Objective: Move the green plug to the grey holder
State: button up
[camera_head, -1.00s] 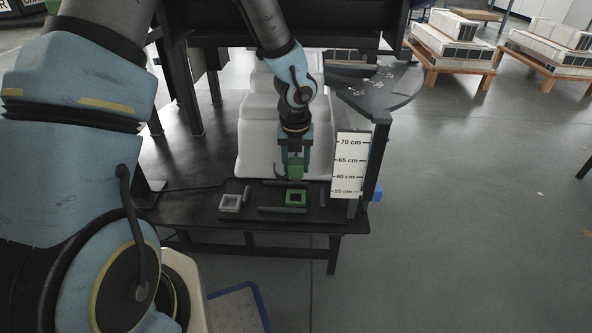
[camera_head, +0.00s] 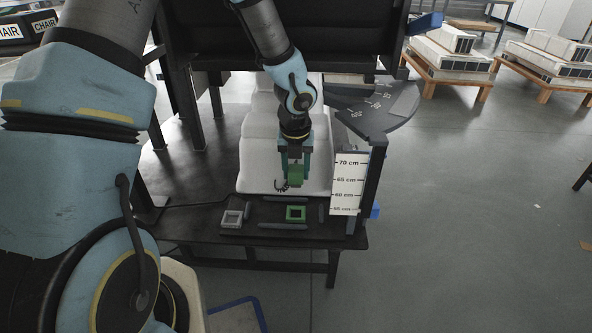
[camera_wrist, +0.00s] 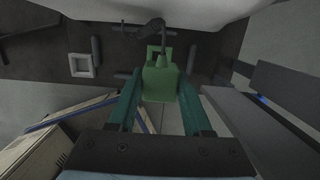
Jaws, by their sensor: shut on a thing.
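My gripper (camera_head: 295,172) is shut on the green plug (camera_head: 296,177), a block with a dark hook-like curl at its lower end. It holds the plug in the air above the low shelf, over the green holder (camera_head: 296,213). In the wrist view the plug (camera_wrist: 160,82) sits between both fingers and partly covers the green holder behind it. The grey holder (camera_head: 232,217) is a square frame on the shelf, left of the green one. It looks empty in the wrist view (camera_wrist: 82,65).
Dark bars (camera_head: 283,226) lie around the holders on the shelf. A height scale board (camera_head: 347,184) stands close on the right, beside a dark post. A white stepped block (camera_head: 262,150) stands behind my gripper. A dark cable runs across the shelf at left.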

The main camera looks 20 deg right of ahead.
jog(key=shift+r+p, duration=1.55)
jog(key=shift+p, duration=0.45)
jog(key=shift+w+a+p, duration=0.85)
jog(key=shift+w+a, duration=0.35)
jog(key=shift+a, duration=3.2)
jog(key=shift+w+a+p, duration=0.8)
jog(key=shift+w+a, duration=0.4)
jog(key=shift+a, duration=3.15)
notch_tip(320, 180, down, 13)
jog(key=b, duration=1.1)
jog(key=shift+a+b, duration=0.15)
jog(key=shift+b, duration=0.25)
jog(key=shift+f+b, duration=0.55)
jog(key=shift+f, duration=0.15)
